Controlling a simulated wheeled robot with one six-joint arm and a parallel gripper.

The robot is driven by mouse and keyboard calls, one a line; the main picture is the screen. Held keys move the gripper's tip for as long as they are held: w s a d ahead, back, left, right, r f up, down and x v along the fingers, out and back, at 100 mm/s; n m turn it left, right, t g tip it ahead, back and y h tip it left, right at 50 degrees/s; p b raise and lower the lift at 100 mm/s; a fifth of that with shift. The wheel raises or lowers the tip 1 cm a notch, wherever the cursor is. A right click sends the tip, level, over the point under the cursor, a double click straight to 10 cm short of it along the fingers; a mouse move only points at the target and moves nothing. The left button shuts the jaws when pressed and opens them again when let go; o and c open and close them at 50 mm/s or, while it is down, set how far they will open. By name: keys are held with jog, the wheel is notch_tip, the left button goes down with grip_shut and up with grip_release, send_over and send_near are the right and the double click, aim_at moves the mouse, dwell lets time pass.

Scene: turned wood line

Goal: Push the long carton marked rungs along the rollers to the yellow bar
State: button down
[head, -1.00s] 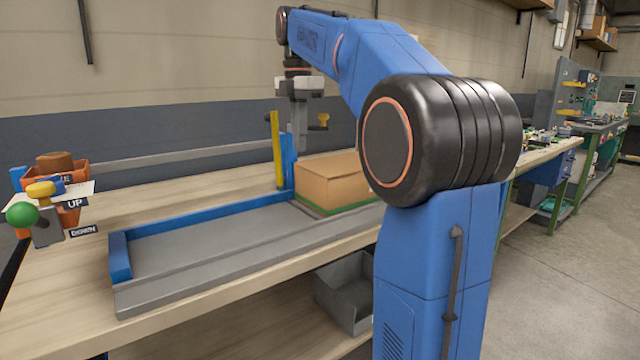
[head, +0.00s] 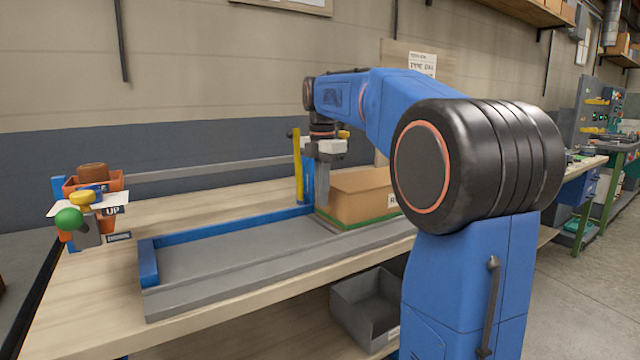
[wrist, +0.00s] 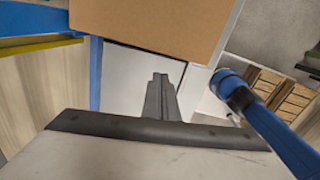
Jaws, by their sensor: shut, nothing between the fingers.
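A brown carton (head: 352,198) sits at the right part of a grey track (head: 215,258) on the bench. A white label beginning with R shows at its right, partly hidden by my arm. It also fills the top of the wrist view (wrist: 150,20). A yellow bar (head: 297,165) stands upright behind the track, left of the carton. My gripper (head: 321,203) points down at the carton's left end, fingers shut and empty. The fingers also show in the wrist view (wrist: 160,78), close to the carton; I cannot tell whether they touch. Single rollers cannot be made out.
A blue end piece (head: 148,263) closes the track's left end, and a blue rail (head: 235,228) runs along its back. The track between is clear. Orange bins (head: 92,182) and a sign reading UP stand at left. A grey bin (head: 366,308) is below the bench.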

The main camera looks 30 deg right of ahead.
aim_at(342, 186)
jog(key=shift+w+d, duration=0.15)
jog(key=shift+d, duration=0.7)
jog(key=shift+w+d, duration=0.15)
jog(key=shift+d, duration=0.65)
jog(key=shift+w+d, duration=0.15)
jog(key=shift+d, duration=0.85)
jog(key=shift+w+d, duration=0.1)
jog(key=shift+d, duration=0.85)
